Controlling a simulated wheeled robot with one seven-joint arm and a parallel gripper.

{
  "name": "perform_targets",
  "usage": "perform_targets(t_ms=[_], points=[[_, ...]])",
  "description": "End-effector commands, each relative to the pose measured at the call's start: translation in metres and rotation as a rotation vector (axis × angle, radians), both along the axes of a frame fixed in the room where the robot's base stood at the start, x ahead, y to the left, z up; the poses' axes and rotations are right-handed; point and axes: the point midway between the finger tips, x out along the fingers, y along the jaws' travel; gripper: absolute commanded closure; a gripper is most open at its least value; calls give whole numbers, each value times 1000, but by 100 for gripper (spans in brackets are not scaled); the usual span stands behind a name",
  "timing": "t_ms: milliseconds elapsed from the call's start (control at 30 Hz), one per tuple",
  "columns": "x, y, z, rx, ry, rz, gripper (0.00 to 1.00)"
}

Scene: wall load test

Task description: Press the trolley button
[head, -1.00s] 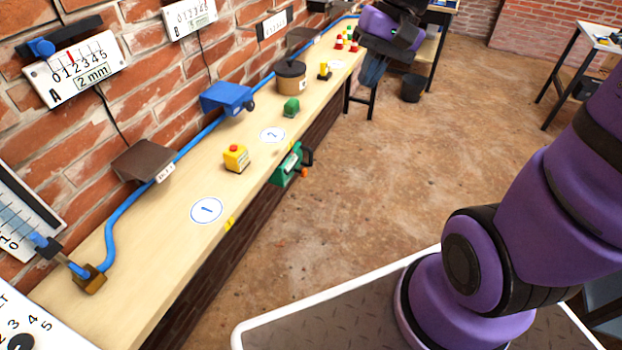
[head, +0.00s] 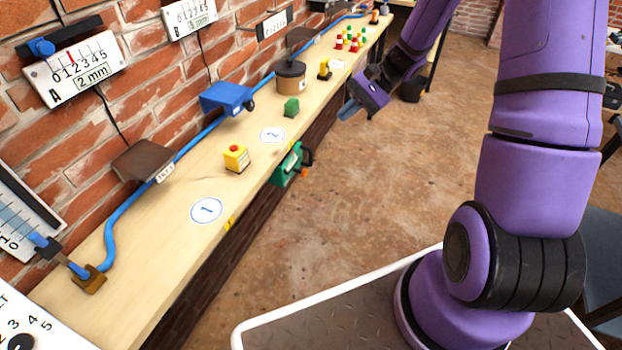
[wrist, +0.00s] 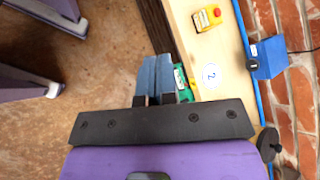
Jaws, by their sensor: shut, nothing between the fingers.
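A yellow box (head: 236,160) with a red button (head: 234,149) on top stands on the wooden bench, between the white discs marked 1 and 2. It is the likeliest trolley button, but I cannot read its label. The box (wrist: 205,21) and its red button (wrist: 217,12) also show at the top of the wrist view. My gripper (head: 347,109) is over the floor side of the bench, right of the box and well apart from it. In the wrist view its blue-grey fingers (wrist: 155,75) are together and empty, partly hiding a green device.
The green device (head: 288,165) with a dark handle hangs on the bench front. The floor beside the bench is open.

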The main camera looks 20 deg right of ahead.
Motion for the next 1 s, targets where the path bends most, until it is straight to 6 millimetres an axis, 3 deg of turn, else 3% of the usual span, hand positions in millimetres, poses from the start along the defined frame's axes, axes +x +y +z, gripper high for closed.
perform_targets(t_ms=[500,1000], points=[[34,-25,-104,295,157,-293,100],[45,-46,-212,560,278,-621,100]])
